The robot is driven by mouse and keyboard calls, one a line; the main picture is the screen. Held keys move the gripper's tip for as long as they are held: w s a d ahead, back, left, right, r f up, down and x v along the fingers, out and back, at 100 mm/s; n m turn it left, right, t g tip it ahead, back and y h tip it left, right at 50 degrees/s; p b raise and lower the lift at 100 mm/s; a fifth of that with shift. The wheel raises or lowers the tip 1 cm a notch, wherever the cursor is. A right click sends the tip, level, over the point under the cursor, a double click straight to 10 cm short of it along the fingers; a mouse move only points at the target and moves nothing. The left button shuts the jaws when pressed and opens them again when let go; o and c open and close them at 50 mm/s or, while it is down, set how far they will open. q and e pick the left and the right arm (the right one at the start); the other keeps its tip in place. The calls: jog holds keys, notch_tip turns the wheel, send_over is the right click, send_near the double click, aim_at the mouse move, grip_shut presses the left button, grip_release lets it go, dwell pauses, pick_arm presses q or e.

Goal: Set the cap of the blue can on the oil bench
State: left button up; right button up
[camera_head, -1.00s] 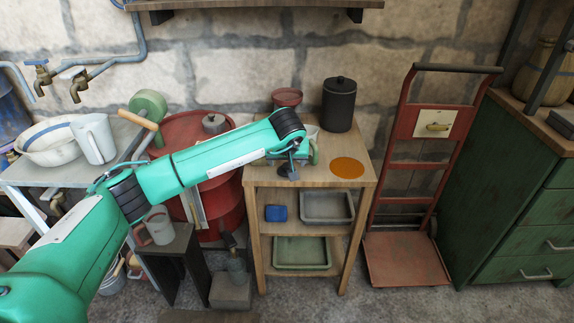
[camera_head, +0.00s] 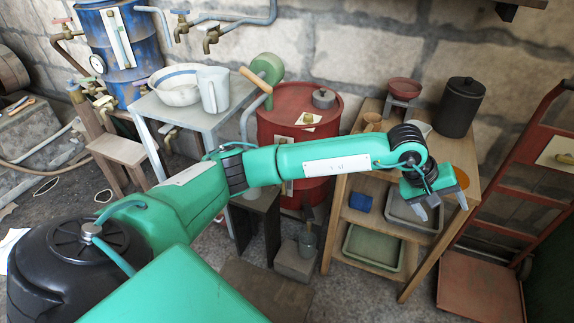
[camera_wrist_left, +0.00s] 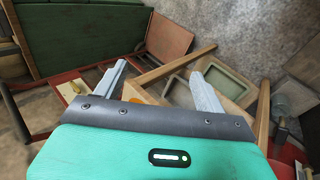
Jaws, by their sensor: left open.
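The wooden bench (camera_head: 455,143), with an orange round patch (camera_head: 463,180) on its top, stands right of centre in the head view. I take it to be the oil bench. My left gripper (camera_head: 444,204) is open and empty, in front of the bench's right part; its forearm hides some of the top. In the left wrist view, the open fingers (camera_wrist_left: 158,78) point toward the bench's frame, with nothing between them. A large blue drum (camera_head: 118,50) stands at upper left. I cannot make out a blue can or its cap for certain. My right gripper is out of view.
A black canister (camera_head: 461,108) and a red-topped scale (camera_head: 403,90) stand at the bench's back. Shelves below hold a blue block (camera_head: 361,202), a grey tray (camera_head: 405,222) and a green tray (camera_head: 372,248). A red drum (camera_head: 272,125) stands left, a red hand truck (camera_head: 520,185) right.

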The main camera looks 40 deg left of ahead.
pick_arm(q)
jog(key=s+d+r+n+h, duration=0.7)
jog(key=s+d+n+h, duration=0.2)
jog(key=d+n+h, duration=0.15)
jog(key=w+a+r+n+t+y, duration=0.1)
jog(key=a+n+t+y, duration=0.1)
jog(key=a+n+t, duration=0.65)
jog(key=w+a+r+n+t+y, duration=0.15)
jog(key=n+t, duration=0.45)
jog(key=n, duration=0.8)
jog(key=a+f+n+t+y, duration=0.2)
jog(key=a+f+n+y, duration=0.6)
jog(key=n, duration=0.4)
jog(key=s+a+f+n+g+y, duration=0.3)
jog(key=s+a+f+n, duration=0.1)
jog(key=f+n, duration=0.25)
jog(key=s+a+f+n+g+y, duration=0.3)
jog(key=f+n+g, duration=0.15)
jog(key=f, duration=0.25)
jog(key=s+a+f+n+g, duration=0.1)
jog(key=s+f+n+g, duration=0.3)
jog(key=s, duration=0.6)
jog(key=s+a+f+n+g, duration=0.1)
jog(key=s+f+n+g, duration=0.3)
jog(key=s+f, duration=0.4)
jog(key=s+g, duration=0.1)
jog(key=s, duration=0.1)
jog(key=shift+s+a+f+n+h, duration=0.2)
jog(key=shift+s+a+n+h, duration=0.15)
jog(key=shift+a+n+h, duration=0.05)
